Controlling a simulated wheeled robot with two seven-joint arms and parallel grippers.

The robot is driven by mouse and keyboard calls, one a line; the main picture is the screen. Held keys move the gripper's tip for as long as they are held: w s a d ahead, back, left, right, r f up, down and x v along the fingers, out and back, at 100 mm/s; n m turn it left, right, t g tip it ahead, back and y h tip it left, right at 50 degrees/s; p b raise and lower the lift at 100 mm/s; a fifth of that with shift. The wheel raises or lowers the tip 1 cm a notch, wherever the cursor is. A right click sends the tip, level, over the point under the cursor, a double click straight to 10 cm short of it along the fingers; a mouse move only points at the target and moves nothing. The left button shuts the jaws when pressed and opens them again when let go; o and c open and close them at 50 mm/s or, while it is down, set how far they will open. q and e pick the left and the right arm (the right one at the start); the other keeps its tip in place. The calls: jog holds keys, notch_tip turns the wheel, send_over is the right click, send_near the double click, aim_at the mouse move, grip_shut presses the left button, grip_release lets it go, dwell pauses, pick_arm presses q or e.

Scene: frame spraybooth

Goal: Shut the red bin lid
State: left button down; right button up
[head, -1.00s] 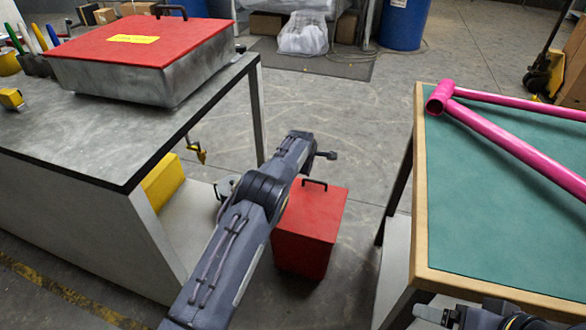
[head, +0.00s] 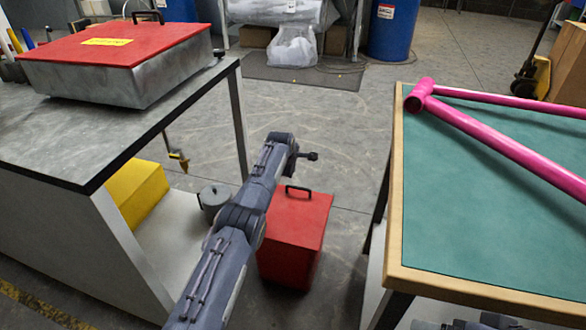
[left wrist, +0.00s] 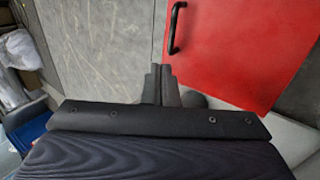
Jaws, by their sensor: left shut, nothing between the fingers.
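The red bin (head: 291,250) stands on the floor between the two benches. Its red lid (head: 312,208) has a black handle (head: 298,189) and looks flat on the bin; my arm hides part of its left side. In the left wrist view the red lid (left wrist: 240,50) fills the upper right with its black handle (left wrist: 177,28). My left gripper (head: 310,156) is shut and empty. In the head view it appears just above and beyond the handle; in the left wrist view its fingertips (left wrist: 165,72) appear beside the lid's edge.
A metal box with a red lid (head: 90,45) sits on the grey bench (head: 60,130) at left. A yellow box (head: 138,190) and a grey pot (head: 213,200) are on its lower shelf. A green-topped bench (head: 480,200) with a pink frame (head: 490,135) stands at right.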

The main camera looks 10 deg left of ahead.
pick_arm(q)
jog(key=shift+r, duration=0.1)
jog(key=p+v, duration=0.2)
jog(key=v, duration=0.5)
jog(key=shift+s+r, duration=0.25)
jog(key=shift+s, duration=0.1)
